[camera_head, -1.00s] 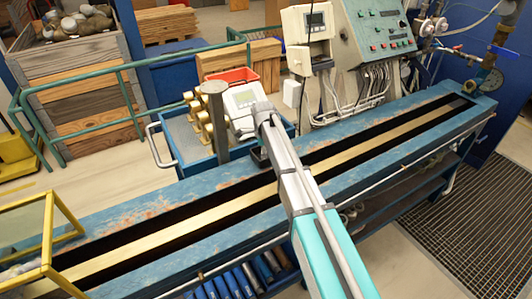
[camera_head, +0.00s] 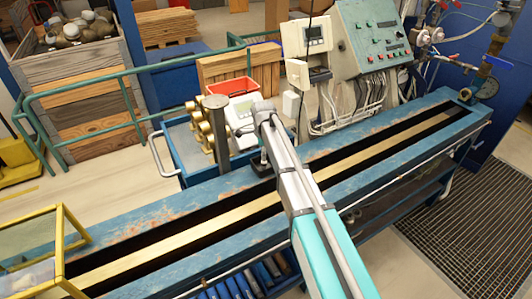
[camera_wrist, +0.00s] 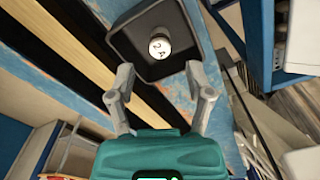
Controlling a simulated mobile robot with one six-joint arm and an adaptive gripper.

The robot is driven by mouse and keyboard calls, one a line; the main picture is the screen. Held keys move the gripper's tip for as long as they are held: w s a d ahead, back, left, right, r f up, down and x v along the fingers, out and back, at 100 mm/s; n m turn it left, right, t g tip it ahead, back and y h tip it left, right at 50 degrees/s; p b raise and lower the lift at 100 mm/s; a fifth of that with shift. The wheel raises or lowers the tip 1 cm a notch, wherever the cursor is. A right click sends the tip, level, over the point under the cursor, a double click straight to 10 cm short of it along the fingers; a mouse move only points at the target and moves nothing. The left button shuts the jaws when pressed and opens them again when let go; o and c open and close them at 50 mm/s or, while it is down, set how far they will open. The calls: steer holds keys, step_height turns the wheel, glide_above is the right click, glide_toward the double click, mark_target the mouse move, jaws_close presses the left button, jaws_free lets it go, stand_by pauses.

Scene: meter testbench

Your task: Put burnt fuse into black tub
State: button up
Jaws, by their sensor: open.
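A square black tub (camera_wrist: 122,42) stands on the blue bench frame in the wrist view. A small white round-ended piece with dark marks like "24" (camera_wrist: 160,46) shows end-on inside the tub's outline. It may be the fuse; I see no burn marks on it, and cannot tell whether it touches the tub floor. My gripper (camera_wrist: 160,88) is open, its two fingers apart near the tub's edge, with the white piece beyond them and not clasped. In the head view the tub (camera_head: 259,166) is a small dark shape, partly hidden by my arm.
The long blue bench (camera_head: 130,233) has a dark slot with a brass-coloured strip. A blue cart behind it holds brass fittings (camera_head: 196,122) and a red bin (camera_head: 231,84). A grey post (camera_head: 217,130) stands close to my arm. A yellow-framed box (camera_head: 35,245) sits front left.

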step_height(320, 180, up, 7)
steer(key=p, duration=0.6)
stand_by(0.8)
steer(key=s+d+n, duration=1.6)
steer(key=s+d, duration=0.8)
steer(key=s, duration=0.2)
steer(key=shift+n, duration=0.3)
steer(key=shift+f, duration=0.1)
